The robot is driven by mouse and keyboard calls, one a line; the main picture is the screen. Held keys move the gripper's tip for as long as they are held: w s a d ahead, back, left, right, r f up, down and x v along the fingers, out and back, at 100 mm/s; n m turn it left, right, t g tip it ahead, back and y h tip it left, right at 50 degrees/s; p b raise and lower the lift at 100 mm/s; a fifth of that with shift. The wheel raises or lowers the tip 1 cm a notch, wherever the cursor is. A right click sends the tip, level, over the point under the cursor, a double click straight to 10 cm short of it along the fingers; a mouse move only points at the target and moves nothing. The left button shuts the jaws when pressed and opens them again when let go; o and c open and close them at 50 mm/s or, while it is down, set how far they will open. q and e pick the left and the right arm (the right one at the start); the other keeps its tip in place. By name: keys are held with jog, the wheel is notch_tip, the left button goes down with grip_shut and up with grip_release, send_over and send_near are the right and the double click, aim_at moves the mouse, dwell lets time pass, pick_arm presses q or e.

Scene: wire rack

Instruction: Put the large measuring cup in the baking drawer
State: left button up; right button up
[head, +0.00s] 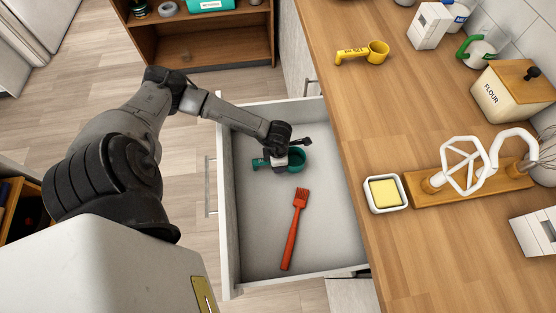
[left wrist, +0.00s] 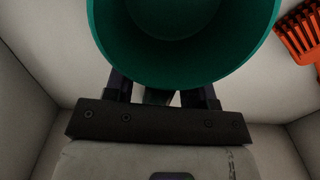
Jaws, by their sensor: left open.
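A green measuring cup (head: 297,157) is inside the open drawer (head: 258,225), near its far end, with its handle pointing left. It looks bigger than the yellow measuring cup (head: 376,52) on the counter. My left gripper (head: 283,160) is down in the drawer at the cup's handle side and partly hides the cup. In the left wrist view the cup (left wrist: 180,60) fills the top middle, and the open fingers (left wrist: 160,97) stand on either side of what seems to be its handle. I cannot tell whether the cup's base touches the drawer floor. My right gripper is not in view.
A red brush (head: 295,228) lies in the drawer, nearer than the cup. On the wooden counter (head: 365,130) are a butter dish (head: 386,194), a flour canister (head: 506,96) and a wooden board with a white frame. A wooden shelf (head: 205,50) stands beyond the drawer.

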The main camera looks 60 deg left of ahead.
pick_arm(q)
notch_tip(320, 180, up, 12)
jog(key=p, duration=0.3)
jog(key=shift+r, duration=0.15)
jog(key=shift+d, duration=0.1)
